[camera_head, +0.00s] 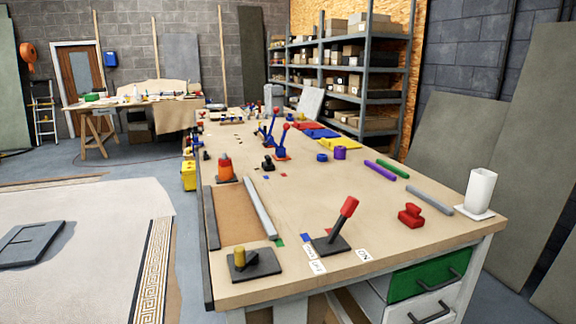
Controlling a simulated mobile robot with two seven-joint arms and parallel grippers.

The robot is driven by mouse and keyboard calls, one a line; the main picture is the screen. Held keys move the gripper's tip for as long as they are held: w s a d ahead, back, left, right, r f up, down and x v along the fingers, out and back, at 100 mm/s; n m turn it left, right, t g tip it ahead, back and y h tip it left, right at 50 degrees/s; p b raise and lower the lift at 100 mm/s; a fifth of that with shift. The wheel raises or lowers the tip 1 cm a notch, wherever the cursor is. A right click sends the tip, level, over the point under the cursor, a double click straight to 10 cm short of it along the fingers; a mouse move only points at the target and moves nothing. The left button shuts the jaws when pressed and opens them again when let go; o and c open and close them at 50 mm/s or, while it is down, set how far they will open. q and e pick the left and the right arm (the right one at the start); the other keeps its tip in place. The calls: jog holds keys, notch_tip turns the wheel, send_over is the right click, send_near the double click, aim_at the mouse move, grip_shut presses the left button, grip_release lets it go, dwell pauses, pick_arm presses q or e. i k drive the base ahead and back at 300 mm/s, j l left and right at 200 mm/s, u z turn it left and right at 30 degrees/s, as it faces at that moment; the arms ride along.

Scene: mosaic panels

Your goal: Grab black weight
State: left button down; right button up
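A small black object (268,163), which looks like the black weight, sits on the long workbench (330,195). It stands right of an orange-and-red piece (225,168) and in front of a blue lever with a red knob (282,145). It is small in the picture, so its exact shape is hard to tell. A red block of weight-like shape (411,215) lies near the right edge of the bench. Neither of my grippers shows in this view.
A red-handled lever on a black base (335,232) and a black plate with a yellow knob (252,263) are at the near end. A grey bar (260,208) lies left of centre. The middle surface is mostly clear.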

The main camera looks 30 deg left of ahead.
aim_at(268, 164)
jog(key=j+z, duration=0.2)
jog(key=j, duration=0.85)
jog(key=j+z, duration=0.25)
jog(key=j, duration=0.8)
jog(key=j+z, duration=0.2)
jog(key=j, duration=0.35)
jog(key=j+z, duration=0.2)
jog(key=j, duration=0.4)
jog(key=k+j+z, duration=0.2)
jog(key=j, duration=0.35)
jog(key=j+z, duration=0.15)
jog(key=j, duration=0.4)
